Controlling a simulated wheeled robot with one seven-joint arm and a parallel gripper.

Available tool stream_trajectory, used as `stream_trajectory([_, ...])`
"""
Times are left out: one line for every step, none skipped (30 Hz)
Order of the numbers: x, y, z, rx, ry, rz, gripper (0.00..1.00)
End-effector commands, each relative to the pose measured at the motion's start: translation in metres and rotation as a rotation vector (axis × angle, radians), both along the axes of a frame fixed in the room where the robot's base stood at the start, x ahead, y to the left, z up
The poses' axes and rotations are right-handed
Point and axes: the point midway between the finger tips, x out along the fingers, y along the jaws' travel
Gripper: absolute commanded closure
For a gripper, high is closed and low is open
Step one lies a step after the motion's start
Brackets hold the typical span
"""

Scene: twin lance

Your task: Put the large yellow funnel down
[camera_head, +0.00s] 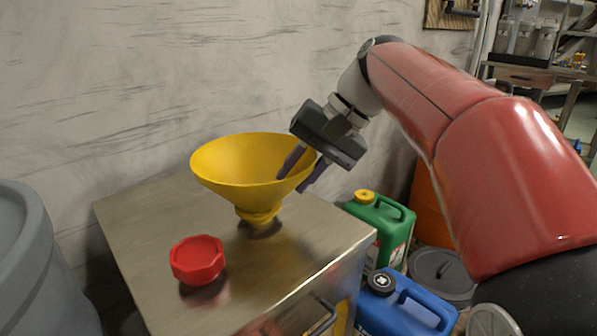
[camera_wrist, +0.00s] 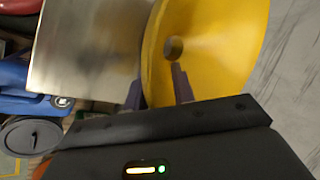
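The large yellow funnel (camera_head: 235,170) is upright, wide mouth up, over the metal cabinet top (camera_head: 130,215). Its spout appears to meet the top, with a dark reflection below; I cannot tell a very small gap. My gripper (camera_head: 291,184) is at the funnel's right rim, one finger inside the mouth and one outside. In the wrist view the funnel (camera_wrist: 215,45) shows its dark spout hole. The fingers (camera_wrist: 157,88) stand apart with the rim between them and a visible gap. Contact with the wall is not clear.
A red open cup (camera_head: 198,258) stands on the cabinet top in front of the funnel. A green canister (camera_head: 382,225) and a blue canister (camera_head: 405,308) are to the right, below. A grey barrel (camera_head: 35,265) is at the left. The cabinet top's left and back are clear.

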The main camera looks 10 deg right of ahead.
Motion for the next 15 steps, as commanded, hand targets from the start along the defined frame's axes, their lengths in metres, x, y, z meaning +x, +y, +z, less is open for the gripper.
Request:
stream_trajectory([0.000,0.000,0.004,0.000,-0.001,0.000,0.75])
stream_trajectory([0.000,-0.002,0.006,0.000,-0.001,-0.001,0.75])
stream_trajectory([0.000,-0.004,0.009,0.000,0.000,-0.001,0.75])
stream_trajectory([-0.001,-0.007,0.013,0.000,-0.001,-0.002,0.75])
stream_trajectory([-0.001,-0.010,0.018,0.001,-0.002,-0.003,0.75])
stream_trajectory([-0.002,-0.014,0.024,0.000,-0.002,-0.003,0.75])
stream_trajectory([-0.002,-0.017,0.029,-0.001,-0.003,-0.003,0.75])
stream_trajectory([-0.003,-0.021,0.035,0.001,-0.002,-0.003,0.75])
stream_trajectory([-0.004,-0.026,0.043,-0.001,-0.003,-0.003,0.75])
stream_trajectory([-0.005,-0.030,0.048,0.000,-0.002,-0.004,0.75])
stream_trajectory([-0.005,-0.034,0.054,0.000,-0.002,-0.004,0.75])
stream_trajectory([-0.006,-0.039,0.061,-0.001,-0.003,-0.003,0.75])
stream_trajectory([-0.007,-0.043,0.066,-0.001,-0.002,-0.002,0.75])
stream_trajectory([-0.008,-0.046,0.071,-0.001,-0.003,-0.003,0.75])
stream_trajectory([-0.009,-0.050,0.077,-0.001,-0.002,-0.003,0.75])
